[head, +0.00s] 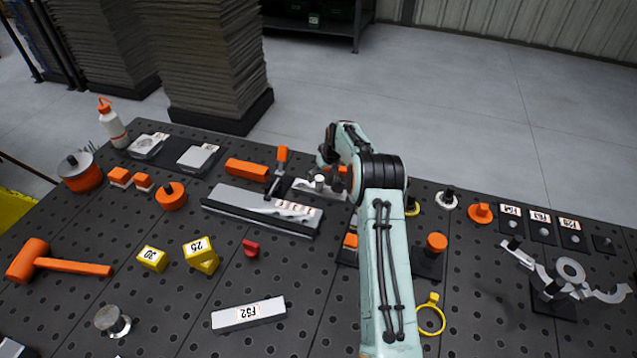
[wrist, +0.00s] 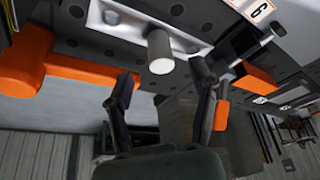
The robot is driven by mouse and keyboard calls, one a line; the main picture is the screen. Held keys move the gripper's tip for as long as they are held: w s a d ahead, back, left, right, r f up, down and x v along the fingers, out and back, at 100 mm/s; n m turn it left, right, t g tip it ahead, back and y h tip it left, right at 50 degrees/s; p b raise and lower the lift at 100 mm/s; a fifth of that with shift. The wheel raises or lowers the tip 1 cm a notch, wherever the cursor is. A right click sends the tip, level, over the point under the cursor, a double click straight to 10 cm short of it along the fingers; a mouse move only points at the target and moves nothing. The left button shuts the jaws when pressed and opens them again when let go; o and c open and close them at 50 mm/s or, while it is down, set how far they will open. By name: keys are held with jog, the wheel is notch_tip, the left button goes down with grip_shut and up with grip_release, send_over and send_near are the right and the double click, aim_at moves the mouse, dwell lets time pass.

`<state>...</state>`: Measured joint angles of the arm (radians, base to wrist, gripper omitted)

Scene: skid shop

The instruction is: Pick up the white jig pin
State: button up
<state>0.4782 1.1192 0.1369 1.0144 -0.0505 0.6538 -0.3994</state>
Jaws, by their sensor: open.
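The white jig pin (head: 319,180) stands upright on a pale metal plate (head: 302,186) near the back middle of the bench. In the wrist view the pin (wrist: 160,50) is a short grey-white cylinder with a bright round end, on the same plate (wrist: 113,17). My gripper (wrist: 166,70) is open, with one dark finger on each side of the pin's line in the wrist view. The fingers look apart from the pin, and nothing is held between them. In the head view my arm partly hides the gripper and the plate's right end.
A long grey block (head: 235,199) lies in front, and an orange block (head: 247,167) lies to the left. Orange-capped parts (head: 437,242) stand right of my arm.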

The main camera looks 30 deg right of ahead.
aim_at(320, 179)
jog(key=shift+x, duration=1.9)
grip_shut()
